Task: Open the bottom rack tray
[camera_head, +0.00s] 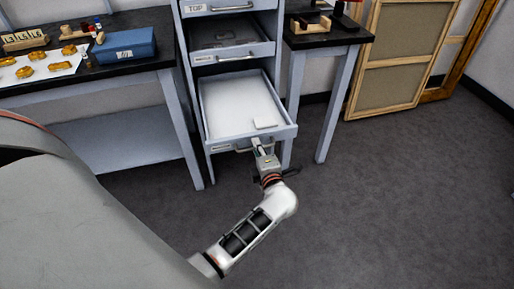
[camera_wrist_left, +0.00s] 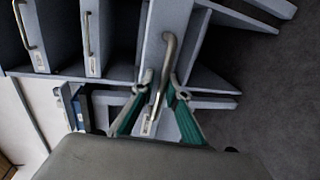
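The bottom rack tray (camera_head: 235,108) is pulled well out of the rack in the head view. It is a pale grey shallow drawer with a small white piece (camera_head: 265,124) near its front right corner. Its metal handle (camera_head: 243,150) is on the front panel and also shows in the left wrist view (camera_wrist_left: 168,50). My left gripper (camera_head: 257,145) is at this handle. In the left wrist view its green-padded fingers (camera_wrist_left: 160,82) stand on either side of the handle bar, with small gaps visible, so it looks partly open. My right gripper is not in view.
The top tray (camera_head: 215,8) is in the rack above, and the middle tray (camera_head: 232,52) sits slightly out. A dark-topped table (camera_head: 110,68) with a blue box (camera_head: 125,45) stands left. Framed panels (camera_head: 400,55) lean at the right wall. The floor (camera_head: 400,190) at right is clear.

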